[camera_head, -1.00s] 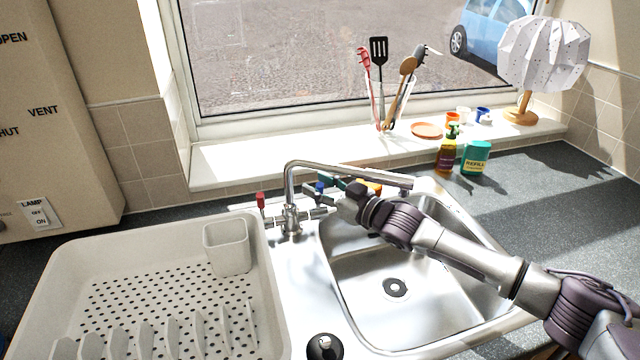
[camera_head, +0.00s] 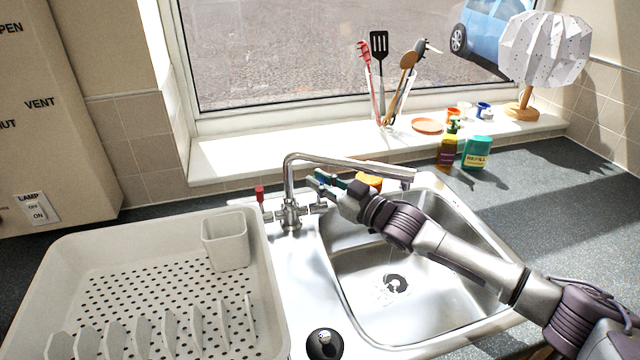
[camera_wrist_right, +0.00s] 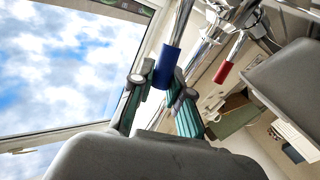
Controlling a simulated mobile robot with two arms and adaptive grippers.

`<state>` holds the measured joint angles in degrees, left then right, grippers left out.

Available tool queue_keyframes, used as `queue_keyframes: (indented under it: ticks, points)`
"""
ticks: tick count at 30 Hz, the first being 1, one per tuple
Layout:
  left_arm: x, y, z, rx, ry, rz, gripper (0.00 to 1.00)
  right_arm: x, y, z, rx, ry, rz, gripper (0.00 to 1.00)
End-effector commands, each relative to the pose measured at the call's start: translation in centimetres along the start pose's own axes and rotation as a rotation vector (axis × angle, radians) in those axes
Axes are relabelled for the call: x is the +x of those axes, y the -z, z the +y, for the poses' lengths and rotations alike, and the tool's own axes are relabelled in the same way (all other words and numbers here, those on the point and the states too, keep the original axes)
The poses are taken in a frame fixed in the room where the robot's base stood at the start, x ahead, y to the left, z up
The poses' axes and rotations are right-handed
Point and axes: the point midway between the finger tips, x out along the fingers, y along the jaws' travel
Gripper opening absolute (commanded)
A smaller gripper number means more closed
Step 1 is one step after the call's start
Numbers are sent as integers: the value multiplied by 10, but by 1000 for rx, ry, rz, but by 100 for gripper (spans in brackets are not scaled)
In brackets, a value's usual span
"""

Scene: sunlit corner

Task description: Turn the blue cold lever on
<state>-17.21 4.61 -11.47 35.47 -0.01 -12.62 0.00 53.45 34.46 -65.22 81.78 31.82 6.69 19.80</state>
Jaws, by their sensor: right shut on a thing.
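The tap (camera_head: 291,212) stands behind the sink, its long spout reaching right over the basin. My right gripper (camera_head: 322,180) is at the tap's right side, its teal fingers shut on the blue cold lever. In the right wrist view the blue lever (camera_wrist_right: 167,67) sits between the fingertips of my right gripper (camera_wrist_right: 158,85). In the head view the lever is mostly hidden by the fingers. The red lever (camera_head: 260,194) stands upright on the tap's left side. My left gripper is in neither view.
The steel sink (camera_head: 430,300) has pale speckles like splashing water around its drain (camera_head: 395,284). A white dish rack (camera_head: 130,255) stands left of it. The right worktop is largely clear.

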Motion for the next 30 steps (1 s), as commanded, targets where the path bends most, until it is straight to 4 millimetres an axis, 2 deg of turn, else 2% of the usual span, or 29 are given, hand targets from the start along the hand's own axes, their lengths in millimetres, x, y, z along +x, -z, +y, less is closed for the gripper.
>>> queue_keyframes:
  ticks: [1, 6, 18, 19, 23, 30]
  points:
    - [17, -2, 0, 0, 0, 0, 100, -4, -11, -5, -14, -3, 33, 0]
    - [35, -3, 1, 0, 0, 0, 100, -11, -9, -9, -73, -13, 120, 0]
    - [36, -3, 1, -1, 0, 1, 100, -14, -4, -9, -95, -18, 144, 0]
    - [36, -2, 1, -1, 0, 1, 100, -14, -4, -9, -95, -18, 144, 22]
    - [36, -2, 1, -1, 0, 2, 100, -14, -4, -9, -95, -18, 144, 43]
    - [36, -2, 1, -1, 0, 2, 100, -14, -4, -9, -95, -18, 144, 43]
